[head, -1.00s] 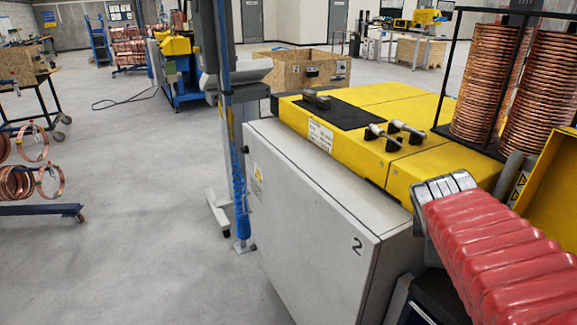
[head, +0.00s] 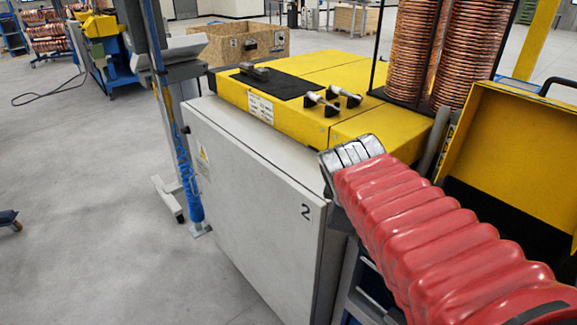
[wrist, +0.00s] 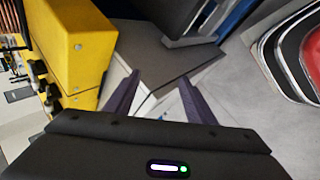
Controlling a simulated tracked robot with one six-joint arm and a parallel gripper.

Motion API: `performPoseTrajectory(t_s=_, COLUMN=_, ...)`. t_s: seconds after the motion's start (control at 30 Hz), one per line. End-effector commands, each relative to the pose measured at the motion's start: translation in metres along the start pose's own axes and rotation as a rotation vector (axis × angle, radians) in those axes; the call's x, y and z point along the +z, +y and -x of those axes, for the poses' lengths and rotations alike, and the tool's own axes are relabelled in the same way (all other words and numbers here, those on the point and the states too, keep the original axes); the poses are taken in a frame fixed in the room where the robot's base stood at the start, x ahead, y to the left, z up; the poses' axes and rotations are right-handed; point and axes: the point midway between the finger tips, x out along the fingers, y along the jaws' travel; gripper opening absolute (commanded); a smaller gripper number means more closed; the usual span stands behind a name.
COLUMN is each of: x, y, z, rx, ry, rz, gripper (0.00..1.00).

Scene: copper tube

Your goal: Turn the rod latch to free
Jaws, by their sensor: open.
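Two metal rods with black ends, (head: 321,102) and (head: 346,95), lie on the yellow machine top in the head view. I cannot tell which, if either, is the rod latch. A grey metal fitting (head: 256,70) sits on a black plate further back. My gripper (wrist: 160,76) shows only in the wrist view, with two dark purple fingers apart and nothing between them. The black fittings (wrist: 38,75) beside the yellow housing (wrist: 75,48) show at the left of the wrist view, away from the fingers.
A grey cabinet marked 2 (head: 255,190) stands under the yellow top. Copper coils (head: 460,60) rise in a black frame behind. An open yellow lid (head: 515,140) is at the right. A blue-hosed post (head: 180,150) stands left of the cabinet. The floor at left is open.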

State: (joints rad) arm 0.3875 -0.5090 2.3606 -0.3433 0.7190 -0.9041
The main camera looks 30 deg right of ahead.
Motion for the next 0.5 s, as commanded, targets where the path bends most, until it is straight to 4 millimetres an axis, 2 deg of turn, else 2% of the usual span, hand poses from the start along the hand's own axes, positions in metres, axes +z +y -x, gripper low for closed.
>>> performPoseTrajectory(t_s=0.13, x=-0.006, y=-0.007, z=0.004, rx=-0.01, ry=0.016, rz=-0.037, gripper=0.39)
performPoseTrajectory(t_s=0.27, x=-0.022, y=-0.025, z=0.012, rx=-0.04, ry=0.056, rz=-0.138, gripper=0.31)
performPoseTrajectory(t_s=0.5, x=-0.061, y=-0.087, z=0.042, rx=-0.18, ry=0.151, rz=-0.455, gripper=0.31)
